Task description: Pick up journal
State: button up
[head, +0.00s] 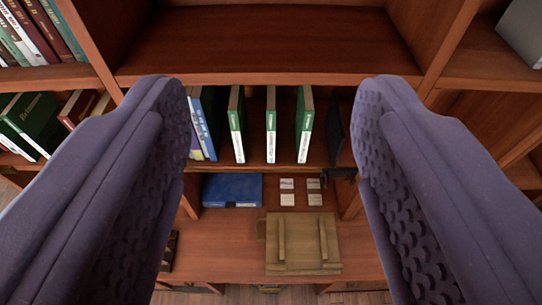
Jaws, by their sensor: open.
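My gripper (272,110) is open and empty, its two purple padded fingers wide apart in front of a wooden bookcase. Between the fingers, farther off, three slim books with white spines and green covers stand upright and apart: a left one (236,124), a middle one (271,124) and a right one (304,124). A blue and white book (203,124) stands left of them, partly hidden by the left finger. A thin dark book (334,130) stands at the right. A blue book or box (232,190) lies flat lower down. I cannot tell which is the journal.
An empty shelf (270,45) is above the books. Below are several small white cards (287,199) and a wooden crate-like piece (302,244) on a wooden surface (225,245). More books (40,120) fill the left bays. A grey object (522,32) is at upper right.

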aim_at(306, 107)
jog(key=k+j+z, duration=0.25)
jog(key=j, duration=0.15)
jog(key=k+j+z, duration=0.25)
jog(key=j, duration=0.15)
jog(key=i+l+u, duration=0.15)
jog(key=i, duration=0.35)
jog(key=i+l+u, duration=0.2)
jog(key=i, duration=0.25)
jog(key=i+l+u, duration=0.15)
jog(key=i, duration=0.35)
